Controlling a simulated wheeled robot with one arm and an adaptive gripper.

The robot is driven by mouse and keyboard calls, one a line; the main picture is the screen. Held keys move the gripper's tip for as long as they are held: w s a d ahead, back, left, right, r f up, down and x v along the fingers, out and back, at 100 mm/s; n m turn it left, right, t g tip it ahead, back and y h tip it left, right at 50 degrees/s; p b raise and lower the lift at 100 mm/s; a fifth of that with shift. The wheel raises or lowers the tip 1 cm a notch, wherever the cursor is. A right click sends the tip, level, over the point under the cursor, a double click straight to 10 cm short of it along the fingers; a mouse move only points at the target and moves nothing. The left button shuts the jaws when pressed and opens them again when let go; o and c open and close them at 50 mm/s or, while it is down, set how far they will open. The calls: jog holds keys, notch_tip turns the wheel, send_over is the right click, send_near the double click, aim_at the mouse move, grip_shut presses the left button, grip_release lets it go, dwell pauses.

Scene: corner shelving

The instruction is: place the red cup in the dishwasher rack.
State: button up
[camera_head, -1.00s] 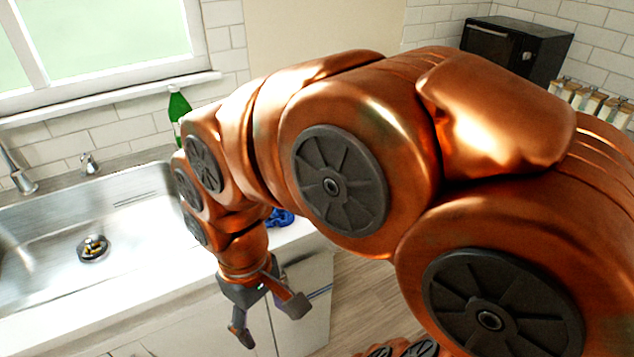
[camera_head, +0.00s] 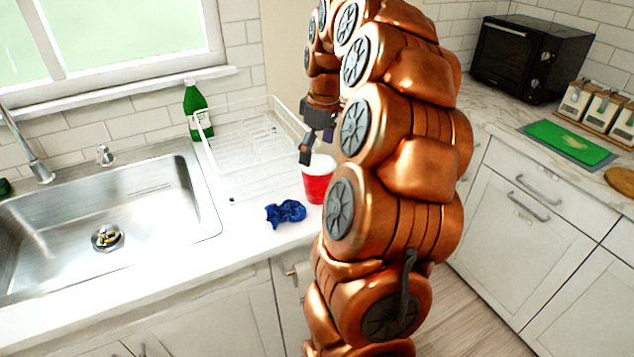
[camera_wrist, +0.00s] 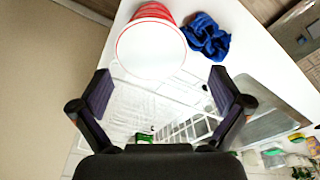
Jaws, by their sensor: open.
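The red cup (camera_head: 316,188) stands upright on the white counter, to the right of the rack, with its white inside showing at the top. In the wrist view the cup (camera_wrist: 151,46) is at the top, beyond the fingertips. The white wire dish rack (camera_head: 240,158) sits on the counter between the sink and the cup. My gripper (camera_head: 317,143) is open, above and slightly behind the cup in the head view. In the wrist view my gripper (camera_wrist: 160,76) has its fingers spread wide with nothing held. My arm hides the counter right of the cup.
A crumpled blue cloth (camera_head: 286,212) lies close to the cup's front left. A green bottle (camera_head: 196,110) stands behind the rack. The metal sink (camera_head: 105,215) is at left. A black oven (camera_head: 530,58) and a green board (camera_head: 568,143) are on the right counter.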

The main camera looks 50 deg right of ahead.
aim_at(317, 171)
jog(key=shift+w+d+f+p, duration=0.15)
jog(key=shift+f+p, duration=0.35)
jog(key=shift+f, duration=0.8)
jog(key=shift+w+d+f+p, duration=0.15)
jog(key=shift+f+p, duration=0.35)
jog(key=shift+f, duration=0.85)
jog(key=shift+w+d+f+p, duration=0.15)
jog(key=shift+f+p, duration=0.35)
jog(key=shift+f, duration=0.8)
jog(key=c, duration=1.2)
jog(key=shift+o, duration=0.2)
jog(key=shift+r, duration=0.2)
